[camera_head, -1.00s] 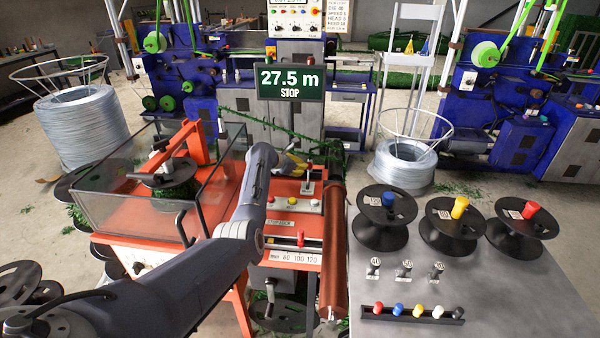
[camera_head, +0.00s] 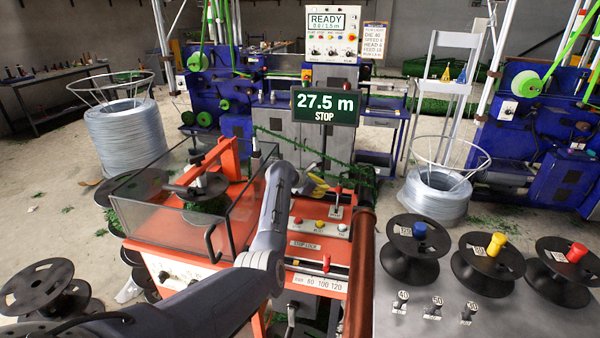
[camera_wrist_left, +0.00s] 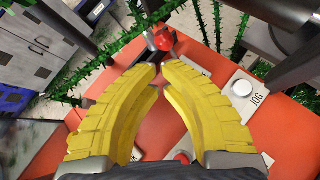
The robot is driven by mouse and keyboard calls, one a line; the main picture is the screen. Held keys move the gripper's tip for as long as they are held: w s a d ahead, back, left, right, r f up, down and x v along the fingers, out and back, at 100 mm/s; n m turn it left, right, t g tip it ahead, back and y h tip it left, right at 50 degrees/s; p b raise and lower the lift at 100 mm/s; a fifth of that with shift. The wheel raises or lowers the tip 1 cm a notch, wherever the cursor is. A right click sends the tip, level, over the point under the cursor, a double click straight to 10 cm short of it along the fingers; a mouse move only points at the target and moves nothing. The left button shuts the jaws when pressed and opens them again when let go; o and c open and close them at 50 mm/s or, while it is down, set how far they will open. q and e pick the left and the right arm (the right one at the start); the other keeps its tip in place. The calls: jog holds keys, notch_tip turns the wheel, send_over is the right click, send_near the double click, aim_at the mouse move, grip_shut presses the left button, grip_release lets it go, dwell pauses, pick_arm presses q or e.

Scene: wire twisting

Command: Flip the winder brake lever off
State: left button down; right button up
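A short lever (camera_head: 337,207) with a red knob stands on a light plate on the orange winder's top. In the left wrist view a red ball knob (camera_wrist_left: 163,40) shows just past my fingertips; it looks like the same lever. My left gripper (camera_wrist_left: 160,68) has curved yellow fingers whose tips nearly meet, with a narrow gap and nothing held. In the head view the left gripper (camera_head: 318,186) is just left of the lever; contact cannot be told. No lever label is readable. My right gripper is not in view.
A control box with coloured buttons (camera_head: 318,226) is in front of the lever; a white JOG button (camera_wrist_left: 241,88) is near my fingers. A glass-walled guard (camera_head: 150,222) is left, a dark red cylinder (camera_head: 360,270) right. Black spools (camera_head: 410,255) stand on the grey table.

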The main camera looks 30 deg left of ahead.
pick_arm(q)
jog(key=s+a+r, duration=0.2)
jog(key=a+r, duration=0.2)
jog(key=r, duration=0.4)
jog(key=shift+s+a+r, duration=0.2)
jog(key=shift+s+r, duration=0.05)
